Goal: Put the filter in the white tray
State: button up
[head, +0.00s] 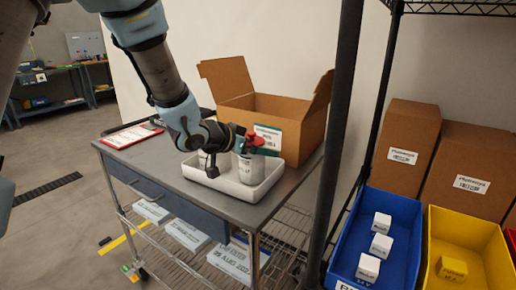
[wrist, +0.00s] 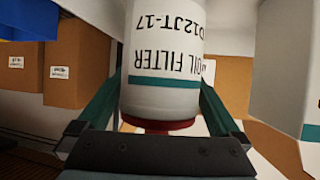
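The filter (head: 250,170) is a white cylinder with a teal band, dark lettering and a red end. In the head view it is upright, within the white tray (head: 226,192); I cannot tell whether its base touches the tray floor. In the wrist view the filter (wrist: 166,60) fills the middle, its "OIL FILTER" label upside down. My gripper (head: 256,146) is at its top, with a teal finger against each side, shut on it. Another white, teal-banded object (wrist: 288,70) is close on the right in the wrist view. My gripper partly hides the tray's contents in the head view.
The tray stands on a grey cart (head: 165,165). An open cardboard box (head: 300,125) is right behind it. A red clipboard (head: 132,136) lies at the cart's left. A dark rack post (head: 338,130), a blue bin (head: 400,235) and a yellow bin (head: 470,235) stand to the right.

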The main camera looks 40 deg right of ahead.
jog(key=shift+r, duration=0.25)
jog(key=v, duration=1.2)
jog(key=shift+f, duration=0.15)
